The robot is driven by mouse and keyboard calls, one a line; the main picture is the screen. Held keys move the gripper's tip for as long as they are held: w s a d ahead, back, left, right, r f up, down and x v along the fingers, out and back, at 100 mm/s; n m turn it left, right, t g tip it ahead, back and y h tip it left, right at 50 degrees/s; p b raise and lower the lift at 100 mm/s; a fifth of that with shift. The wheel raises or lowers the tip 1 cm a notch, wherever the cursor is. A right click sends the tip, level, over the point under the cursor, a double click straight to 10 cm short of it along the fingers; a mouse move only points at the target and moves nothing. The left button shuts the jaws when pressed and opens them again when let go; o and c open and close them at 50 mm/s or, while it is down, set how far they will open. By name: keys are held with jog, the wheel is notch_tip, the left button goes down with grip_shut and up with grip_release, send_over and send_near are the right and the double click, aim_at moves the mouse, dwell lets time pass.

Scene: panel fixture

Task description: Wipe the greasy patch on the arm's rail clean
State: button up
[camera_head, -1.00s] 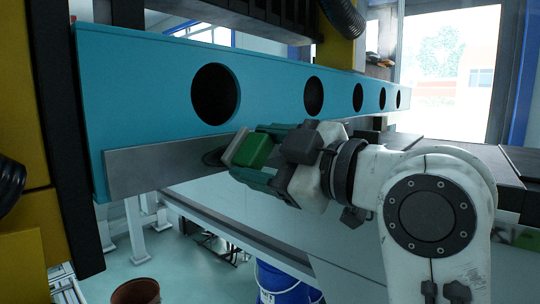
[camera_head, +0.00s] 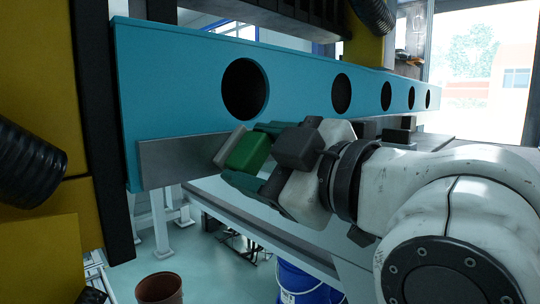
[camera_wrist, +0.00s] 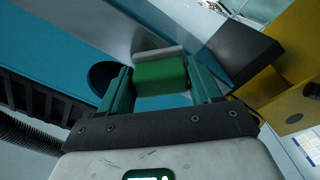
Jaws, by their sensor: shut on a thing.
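My gripper (camera_head: 246,152) is shut on a green block with a pale grey pad (camera_head: 229,146) on its front. The green block (camera_wrist: 160,76) sits between both fingers in the wrist view. The rail is a bare grey metal strip (camera_head: 175,162) along the lower edge of a teal beam (camera_head: 180,85). The pad is at the strip's right part, below the nearest round hole. I cannot tell whether it touches the strip. No greasy patch shows now; the block and gripper hide part of the strip.
A yellow machine column (camera_head: 45,110) with a black edge and a black ribbed hose (camera_head: 28,165) stands at left. A brown bucket (camera_head: 160,288) and a blue bucket (camera_head: 300,282) are on the floor below. A dark-topped bench lies behind my arm.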

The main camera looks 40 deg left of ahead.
jog(key=shift+s, duration=0.6)
jog(key=shift+s+d, duration=0.2)
jog(key=shift+d, duration=2.75)
jog(key=shift+d, duration=0.1)
jog(key=d, duration=0.2)
jog(key=shift+s+d+b, duration=0.1)
jog(key=shift+d+b, duration=0.2)
jog(key=shift+d, duration=0.1)
jog(key=shift+a, duration=0.1)
jog(key=shift+w+a, duration=0.2)
jog(key=shift+a, duration=1.5)
jog(key=shift+w+a, duration=0.15)
jog(key=shift+a, duration=1.55)
